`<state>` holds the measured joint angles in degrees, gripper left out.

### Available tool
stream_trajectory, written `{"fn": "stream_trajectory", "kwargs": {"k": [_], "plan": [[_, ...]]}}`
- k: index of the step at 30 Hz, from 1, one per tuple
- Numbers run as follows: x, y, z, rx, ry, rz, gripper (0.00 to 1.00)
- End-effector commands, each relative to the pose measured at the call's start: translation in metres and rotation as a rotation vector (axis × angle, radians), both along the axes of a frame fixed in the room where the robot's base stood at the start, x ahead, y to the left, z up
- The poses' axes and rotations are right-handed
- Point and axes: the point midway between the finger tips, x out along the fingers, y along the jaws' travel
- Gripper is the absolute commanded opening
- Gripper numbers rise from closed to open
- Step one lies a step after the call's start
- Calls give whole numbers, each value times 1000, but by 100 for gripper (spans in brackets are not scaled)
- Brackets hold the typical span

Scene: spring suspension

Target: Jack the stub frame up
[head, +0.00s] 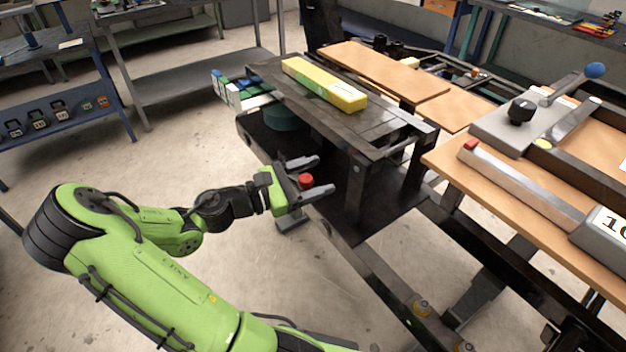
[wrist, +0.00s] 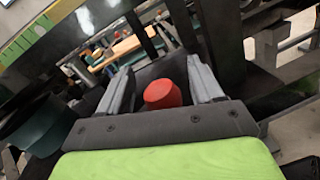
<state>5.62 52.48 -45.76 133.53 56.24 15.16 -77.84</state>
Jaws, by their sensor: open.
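My gripper (head: 324,174) is open in the middle of the head view, its two fingers spread beside the dark metal frame (head: 345,120). A red round knob (head: 306,181) sits between the fingers, nearer the palm than the tips. The wrist view shows the red knob (wrist: 162,95) between the open fingers, with a gap on each side. Whether the knob belongs to a jack cannot be told, as what is under it is hidden. A yellow and green box (head: 325,85) lies on top of the frame.
A wooden bench (head: 440,160) with a grey lever device (head: 515,128) stands to the right. Dark beams (head: 375,285) run low across the floor in front. A dark green round part (head: 283,118) is under the frame. Bare floor (head: 160,165) lies left of my arm.

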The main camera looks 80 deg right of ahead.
Motion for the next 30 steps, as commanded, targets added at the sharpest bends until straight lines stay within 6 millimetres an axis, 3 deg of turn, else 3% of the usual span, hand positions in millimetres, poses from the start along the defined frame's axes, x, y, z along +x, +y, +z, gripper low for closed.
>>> {"fn": "stream_trajectory", "kwargs": {"k": [5,17,30], "plan": [[0,0,1,0,0,0,63],[0,1,0,3,0,0,1],[2,-1,4,26,23,0,0]]}}
